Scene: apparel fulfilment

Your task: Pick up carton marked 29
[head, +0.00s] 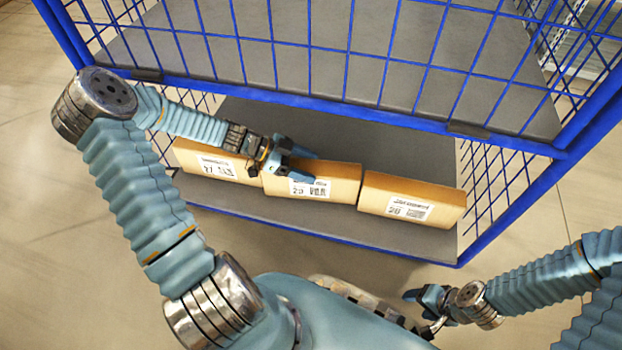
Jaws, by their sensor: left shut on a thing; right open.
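Three cardboard cartons stand in a row on the lower shelf of the blue wire cage. The middle carton (338,184) has a white label that seems to read 29. The left carton (188,155) seems to read 27, and the right carton (440,198) has a small number I cannot read surely. My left gripper (303,166) is shut on the middle carton at its upper left part, with a finger across the front face by the label. The carton's far side is hidden. My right gripper (418,298) is open and empty, low in front of the cage.
Mesh sides (490,180) close the cage at left and right. The cartons stand close together. The lower shelf (245,207) is bare in front of them.

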